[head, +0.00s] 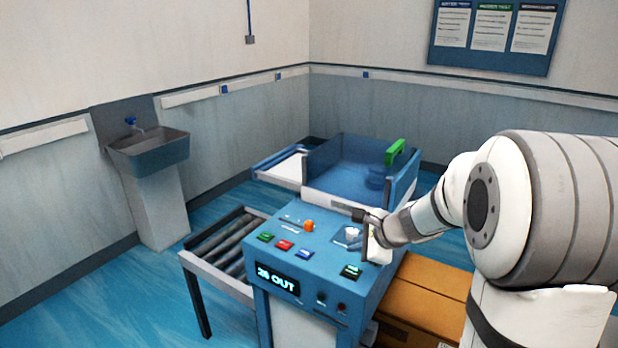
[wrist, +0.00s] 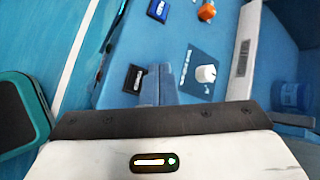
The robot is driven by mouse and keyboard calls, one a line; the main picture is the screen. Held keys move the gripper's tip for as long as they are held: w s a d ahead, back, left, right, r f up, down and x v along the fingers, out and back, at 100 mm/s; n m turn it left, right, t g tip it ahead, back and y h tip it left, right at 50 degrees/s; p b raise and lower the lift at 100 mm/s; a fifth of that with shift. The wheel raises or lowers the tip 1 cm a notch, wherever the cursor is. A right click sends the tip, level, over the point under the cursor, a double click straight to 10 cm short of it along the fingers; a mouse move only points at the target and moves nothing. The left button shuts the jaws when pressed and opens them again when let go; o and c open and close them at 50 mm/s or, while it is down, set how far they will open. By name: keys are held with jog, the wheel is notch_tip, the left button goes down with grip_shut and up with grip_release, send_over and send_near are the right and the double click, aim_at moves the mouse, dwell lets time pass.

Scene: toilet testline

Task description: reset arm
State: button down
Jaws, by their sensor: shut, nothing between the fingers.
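My gripper (wrist: 158,86) is shut and empty, with its blue-grey fingers pressed together in the wrist view. In the head view my white and grey arm reaches in from the right, and its wrist end is over the right side of the blue control console (head: 325,238). The fingertips are hard to make out there. In the wrist view the fingers lie between a dark button (wrist: 133,78) and a white knob (wrist: 206,73) on the console top. I cannot tell whether they touch the surface.
The console carries an orange knob (head: 309,226), coloured buttons and a display reading "26 OUT" (head: 278,279). A roller conveyor (head: 222,250) stands left of it. A blue-walled bin (head: 340,165) with a green handle (head: 395,152) stands behind. A cardboard box (head: 425,300) is at right.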

jog(key=s+a+r+n+g+h, duration=0.1)
jog(key=s+a+r+n+g, duration=0.1)
jog(key=s+n, duration=0.45)
jog(key=s+a+r+n+g, duration=0.15)
jog(key=s+n, duration=0.25)
jog(key=s, duration=0.5)
jog(key=s+d+n+h, duration=0.3)
jog(key=s+n, duration=0.5)
jog(key=s, duration=0.3)
jog(key=shift+f+g+h, duration=0.15)
jog(key=shift+g+h, duration=0.2)
jog(key=shift+h, duration=0.35)
jog(key=shift+s+d, duration=0.1)
